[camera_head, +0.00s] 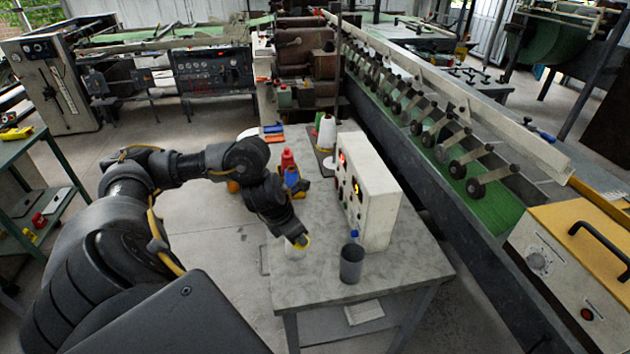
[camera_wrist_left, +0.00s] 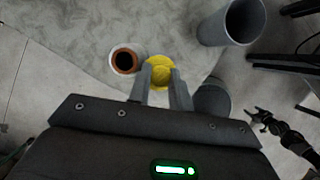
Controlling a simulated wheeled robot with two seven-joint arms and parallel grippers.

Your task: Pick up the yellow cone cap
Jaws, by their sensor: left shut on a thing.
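The yellow cone cap (camera_wrist_left: 160,72) is between the two fingers of my left gripper (camera_wrist_left: 160,84) in the left wrist view. The fingers are shut on it from both sides. In the head view my left gripper (camera_head: 300,240) is low over the near left part of the grey table (camera_head: 395,268), and a sliver of the yellow cap (camera_head: 305,241) shows at its tip.
A grey cup (camera_head: 351,263) stands to the right of the left gripper. A white control box (camera_head: 369,200) stands behind it. A red bottle (camera_head: 288,160), a blue item (camera_head: 292,178) and a white cone (camera_head: 326,133) stand farther back.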

